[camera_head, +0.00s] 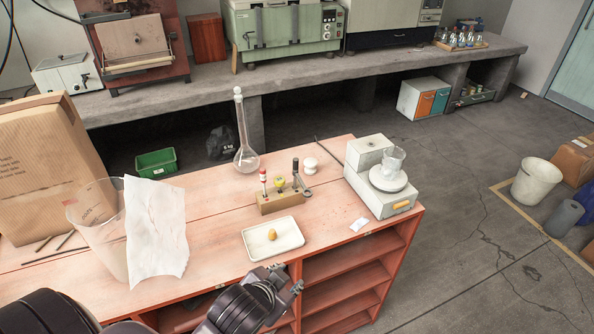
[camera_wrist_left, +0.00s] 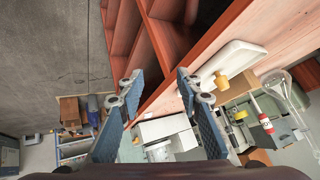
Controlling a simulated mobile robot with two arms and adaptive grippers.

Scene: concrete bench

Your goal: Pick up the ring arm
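A grey piece with a ring-shaped end, which looks like the ring arm (camera_head: 307,193), is at the right end of a small wooden block (camera_head: 268,204) on the red bench. A black-handled upright piece stands close by it; I cannot tell whether they are joined. The block also holds a red-capped piece (camera_head: 263,178) and a yellow-green one (camera_head: 280,183). My left gripper (camera_head: 286,280) is at the bench's front edge, in front of the block and apart from it. In the left wrist view its two fingers (camera_wrist_left: 158,88) are spread with nothing between them. My right gripper is not in view.
A white tray (camera_head: 288,242) with a small yellow-brown object (camera_head: 272,234) lies between my left gripper and the block. A tall flask (camera_head: 246,160) stands behind. A large clear beaker (camera_head: 97,217) and paper (camera_head: 155,240) are left.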

